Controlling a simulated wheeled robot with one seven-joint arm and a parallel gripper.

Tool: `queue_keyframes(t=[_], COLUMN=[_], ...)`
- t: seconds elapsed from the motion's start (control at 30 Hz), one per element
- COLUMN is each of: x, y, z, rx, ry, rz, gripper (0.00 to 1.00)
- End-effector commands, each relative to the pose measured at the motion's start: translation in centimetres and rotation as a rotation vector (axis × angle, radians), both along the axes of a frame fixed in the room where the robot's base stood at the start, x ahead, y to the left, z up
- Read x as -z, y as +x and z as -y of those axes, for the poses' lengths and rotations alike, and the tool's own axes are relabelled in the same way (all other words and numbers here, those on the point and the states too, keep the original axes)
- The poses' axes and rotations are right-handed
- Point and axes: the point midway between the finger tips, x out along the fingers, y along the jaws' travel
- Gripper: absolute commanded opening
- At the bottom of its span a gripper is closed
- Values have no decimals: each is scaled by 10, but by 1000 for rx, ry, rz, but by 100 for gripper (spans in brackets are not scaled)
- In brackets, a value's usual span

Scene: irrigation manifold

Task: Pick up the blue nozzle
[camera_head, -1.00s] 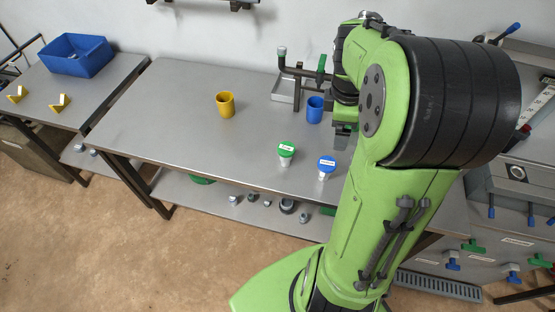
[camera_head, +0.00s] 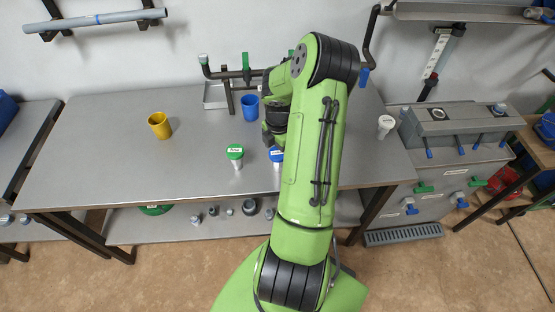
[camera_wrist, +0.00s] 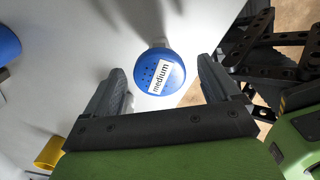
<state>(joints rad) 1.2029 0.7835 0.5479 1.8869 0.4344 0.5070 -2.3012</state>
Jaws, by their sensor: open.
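The blue nozzle (camera_head: 276,154) stands on the grey workbench (camera_head: 110,165), partly hidden by my arm in the head view. In the wrist view its round blue cap (camera_wrist: 158,72) faces the camera, with a white label reading "medium" and small holes. My gripper (camera_wrist: 163,86) is open, with one finger to each side of the cap in the picture. A gap shows between the cap and each finger. The height of the fingertips against the nozzle is hard to tell. In the head view my gripper is mostly hidden beside my arm.
A green-capped nozzle (camera_head: 235,153) stands just left of the blue one. A blue cup (camera_head: 250,107), a yellow cup (camera_head: 159,125) and a pipe manifold (camera_head: 227,75) stand on the bench. A white piece (camera_head: 386,125) is at the right. The bench's left part is clear.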

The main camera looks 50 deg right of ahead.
Motion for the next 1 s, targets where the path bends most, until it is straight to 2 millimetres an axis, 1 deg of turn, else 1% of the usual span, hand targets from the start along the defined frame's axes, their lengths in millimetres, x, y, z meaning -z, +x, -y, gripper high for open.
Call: queue_keyframes(t=[0.03,0.13,0.2,0.37,0.4,0.77,0.8,1.0], x=[13,27,31,31,30,30,30,28], y=[0,0,0,0,0,0,0,1], z=[-2,-2,-1,-1,-1,-1,-1,-1], rx=[0,1,1,1,1,1,1,0], ry=[6,4,1,0,0,0,0,-1], rz=[0,0,1,1,1,1,1,1], gripper=[89,89,89,89,88,33,30,30])
